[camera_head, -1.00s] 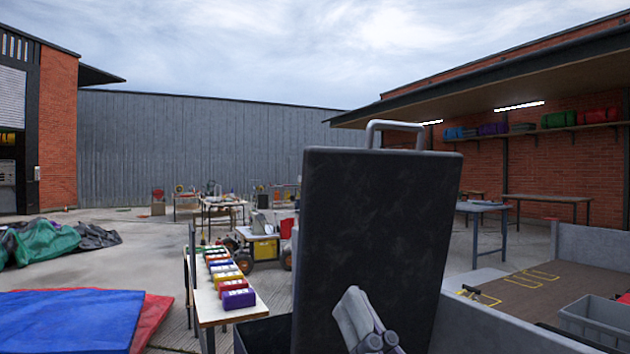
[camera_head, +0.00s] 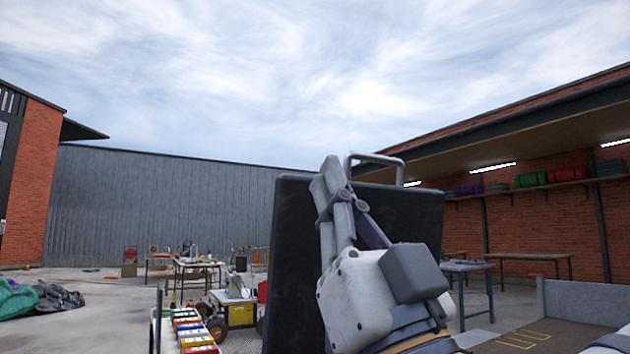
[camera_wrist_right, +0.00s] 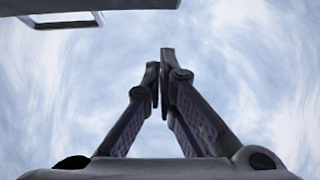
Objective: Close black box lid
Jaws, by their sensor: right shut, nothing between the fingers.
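The black box lid (camera_head: 295,250) stands upright in the middle of the head view, with a grey metal handle (camera_head: 376,157) on its top edge. My right gripper (camera_head: 327,172) is raised in front of the lid, fingers pointing up, tips near the level of the top edge and left of the handle. Its fingers are shut together and empty; the right wrist view shows the fingertips (camera_wrist_right: 164,62) meeting against the sky. The lid's edge and handle (camera_wrist_right: 66,20) show at the top left there. I cannot tell whether the gripper touches the lid. The box body is out of view. My left gripper is not in view.
A grey low wall (camera_head: 585,300) and a brown surface (camera_head: 535,338) lie to the right. Further tables (camera_head: 467,268) stand behind. The air above the lid is clear.

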